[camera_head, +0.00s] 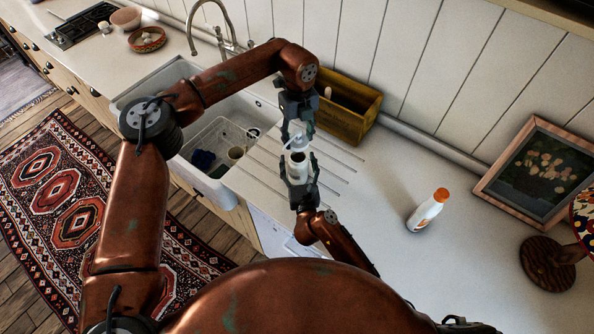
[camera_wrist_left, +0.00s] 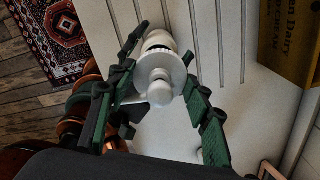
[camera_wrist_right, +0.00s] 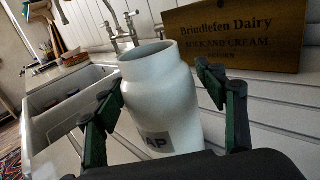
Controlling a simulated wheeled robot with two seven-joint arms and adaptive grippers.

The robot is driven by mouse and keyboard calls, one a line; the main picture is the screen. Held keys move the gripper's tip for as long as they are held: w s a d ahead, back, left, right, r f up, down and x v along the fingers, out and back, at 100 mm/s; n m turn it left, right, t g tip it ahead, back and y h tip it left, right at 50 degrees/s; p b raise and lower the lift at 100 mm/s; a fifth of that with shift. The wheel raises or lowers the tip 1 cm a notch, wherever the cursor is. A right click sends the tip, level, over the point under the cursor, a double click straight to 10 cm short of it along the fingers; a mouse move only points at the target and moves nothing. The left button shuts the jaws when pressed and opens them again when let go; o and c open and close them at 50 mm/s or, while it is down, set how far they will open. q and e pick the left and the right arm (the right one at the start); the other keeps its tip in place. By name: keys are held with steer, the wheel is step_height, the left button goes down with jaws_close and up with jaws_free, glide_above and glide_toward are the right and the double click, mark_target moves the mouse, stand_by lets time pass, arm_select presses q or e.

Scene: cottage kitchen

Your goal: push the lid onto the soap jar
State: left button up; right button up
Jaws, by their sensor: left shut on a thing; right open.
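The white soap jar (camera_head: 297,170) has its dark open mouth facing up in the head view. In the right wrist view the jar (camera_wrist_right: 160,95) shows a grey label ending in "AP". My right gripper (camera_head: 299,178) is open with its fingers on either side of the jar; there is a gap at the right finger (camera_wrist_right: 170,105). My left gripper (camera_head: 297,130) is shut on the white lid (camera_head: 299,144), held just above the jar and apart from its mouth. In the left wrist view the lid's round knob (camera_wrist_left: 160,93) faces the camera, and the lid hides part of the jar.
A wooden dairy crate (camera_head: 350,108) stands behind, against the wall. The sink (camera_head: 190,85) is at the left. A white bottle with an orange cap (camera_head: 428,210) and a framed picture (camera_head: 540,170) are at the right. The counter between jar and bottle is clear.

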mark_target(297, 156)
steer(key=shift+w+a, duration=0.15)
steer(key=shift+w, duration=0.9)
steer(key=shift+w+a, duration=0.15)
steer(key=shift+w, duration=0.85)
steer(key=shift+c, duration=0.7)
jaws_close()
